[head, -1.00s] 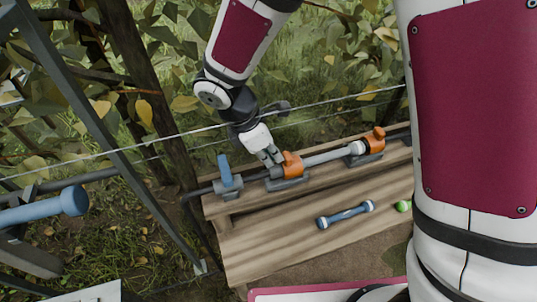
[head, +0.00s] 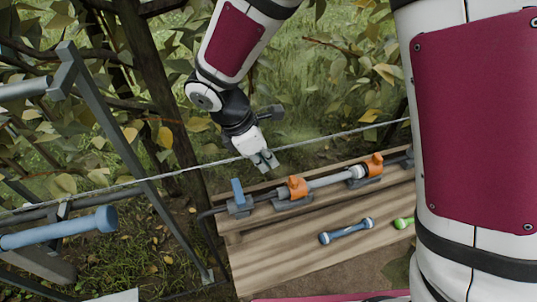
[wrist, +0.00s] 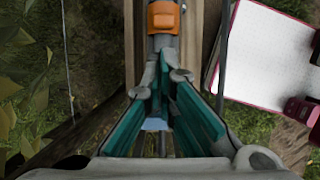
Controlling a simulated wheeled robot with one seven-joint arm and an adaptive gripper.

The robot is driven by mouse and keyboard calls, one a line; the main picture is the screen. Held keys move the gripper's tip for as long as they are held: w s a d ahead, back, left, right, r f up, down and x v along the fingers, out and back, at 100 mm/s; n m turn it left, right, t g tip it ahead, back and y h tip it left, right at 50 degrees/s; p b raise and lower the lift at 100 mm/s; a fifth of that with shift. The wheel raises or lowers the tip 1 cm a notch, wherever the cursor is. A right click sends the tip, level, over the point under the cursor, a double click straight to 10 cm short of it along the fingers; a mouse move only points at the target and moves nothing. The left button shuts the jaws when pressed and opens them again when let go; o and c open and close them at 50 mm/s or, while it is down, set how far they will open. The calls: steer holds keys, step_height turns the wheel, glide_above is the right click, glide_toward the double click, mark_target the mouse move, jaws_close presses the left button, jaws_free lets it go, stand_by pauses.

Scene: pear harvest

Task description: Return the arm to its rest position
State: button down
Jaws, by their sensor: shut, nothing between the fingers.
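My gripper (head: 265,162) hangs from the arm in the head view, shut and empty, just above and behind the left orange clamp. In the wrist view its teal-lined fingers (wrist: 166,78) come together at the tips. The left orange clamp (head: 297,187) sits on the pipe line along the wooden bench. An orange clamp also shows ahead of the fingertips in the wrist view (wrist: 163,18). A blue handle (head: 238,192) stands upright on the grey fitting at the bench's left end.
A second orange clamp (head: 373,164) holds the pipe's right part. A blue pipe piece (head: 347,231) and a green-ended one (head: 403,222) lie on the wooden bench (head: 275,262). A wire crosses near my gripper. A metal frame (head: 125,150) and blue tube (head: 60,230) stand at left.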

steer(key=s+d+r+m+y+p, duration=0.1)
steer(key=s+d+r+m, duration=0.2)
steer(key=d+r+m, duration=0.4)
steer(key=s+d+r+m+p, duration=0.2)
steer(key=s+d+r, duration=0.15)
steer(key=r, duration=0.55)
steer(key=s+d+r+m+t+y+p, duration=0.1)
steer(key=s+d+r+m, duration=0.3)
steer(key=s+r+m, duration=0.1)
steer(key=s+d+r+m+t+y+p, duration=0.2)
steer(key=s+r+m, duration=0.3)
steer(key=s, duration=0.5)
steer(key=shift+d+m, duration=0.9)
steer(key=shift+m, duration=0.2)
